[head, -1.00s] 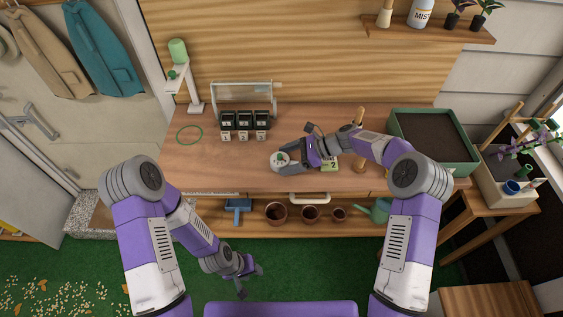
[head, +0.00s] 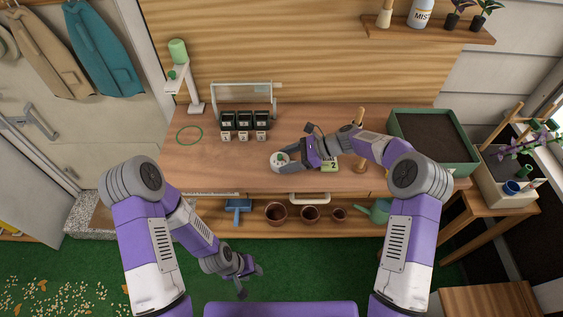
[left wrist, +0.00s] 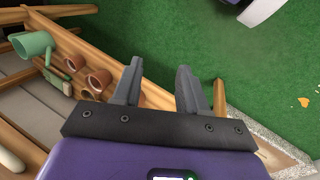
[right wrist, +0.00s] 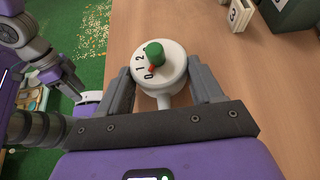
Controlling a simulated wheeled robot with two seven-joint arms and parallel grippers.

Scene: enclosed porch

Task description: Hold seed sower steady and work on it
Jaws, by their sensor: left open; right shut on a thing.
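The seed sower (right wrist: 158,72) is a round white device with a green knob on top and a dial marked 0, 1, 2. A red mark sits by the 0. My right gripper (right wrist: 163,85) is shut on its body, one finger on each side. In the head view the sower (head: 281,160) is at the middle of the bench, partly hidden by my right gripper (head: 290,163). My left gripper (head: 250,280) is open and empty, low in front of the bench. In the left wrist view its fingers (left wrist: 157,85) are apart over green floor.
Clay pots (head: 276,213) and a watering can (head: 377,210) stand on the shelf below. The bench's left part is mostly clear.

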